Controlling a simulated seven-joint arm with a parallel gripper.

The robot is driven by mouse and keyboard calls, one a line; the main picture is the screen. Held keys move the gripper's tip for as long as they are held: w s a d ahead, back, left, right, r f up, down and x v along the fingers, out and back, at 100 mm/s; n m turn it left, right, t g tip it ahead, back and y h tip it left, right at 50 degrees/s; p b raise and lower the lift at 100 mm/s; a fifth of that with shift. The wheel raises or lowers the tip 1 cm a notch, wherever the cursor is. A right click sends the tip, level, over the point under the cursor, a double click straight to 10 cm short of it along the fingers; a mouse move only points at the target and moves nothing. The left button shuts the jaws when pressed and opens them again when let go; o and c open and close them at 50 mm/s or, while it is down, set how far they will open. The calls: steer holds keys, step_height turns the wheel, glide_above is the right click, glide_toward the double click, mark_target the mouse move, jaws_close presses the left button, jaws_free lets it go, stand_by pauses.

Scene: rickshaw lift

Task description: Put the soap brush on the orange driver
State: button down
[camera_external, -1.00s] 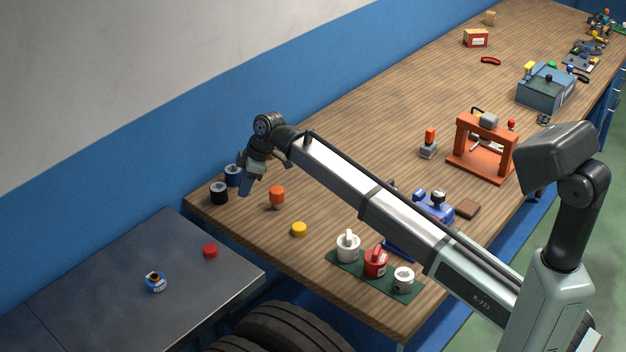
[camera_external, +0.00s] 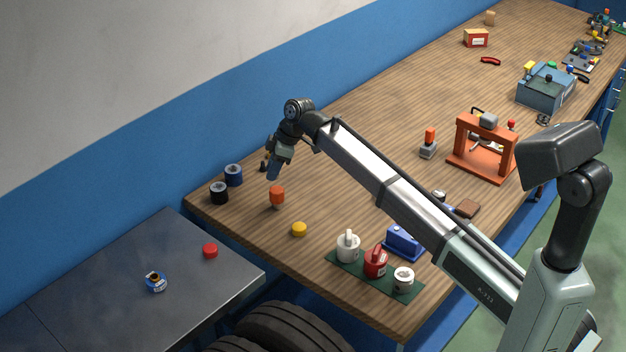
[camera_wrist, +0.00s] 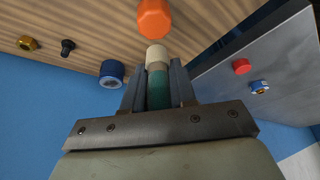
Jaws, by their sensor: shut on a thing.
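My gripper (camera_external: 273,175) is shut and hangs above the far left end of the wooden bench, just behind the orange piece. In the wrist view its fingers (camera_wrist: 157,82) close on a cylinder with a cream end and a teal body (camera_wrist: 157,56), which looks like the soap brush. The orange piece (camera_external: 277,192), apparently the orange driver, stands upright on the bench. It also shows in the wrist view (camera_wrist: 154,17), ahead of the held brush and seemingly apart from it. The held brush is hard to make out in the external view.
A blue roll (camera_external: 233,174) and a black roll (camera_external: 219,194) stand left of the orange piece. A yellow disc (camera_external: 299,229) lies in front. A metal table (camera_external: 110,275) adjoins the bench. Bench space behind the gripper is mostly clear.

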steer(key=shift+f, duration=2)
steer(key=shift+f, duration=0.1)
steer(key=c, duration=0.9)
jaws_free()
steer(key=v, duration=1.2)
steer(key=shift+d, duration=0.1)
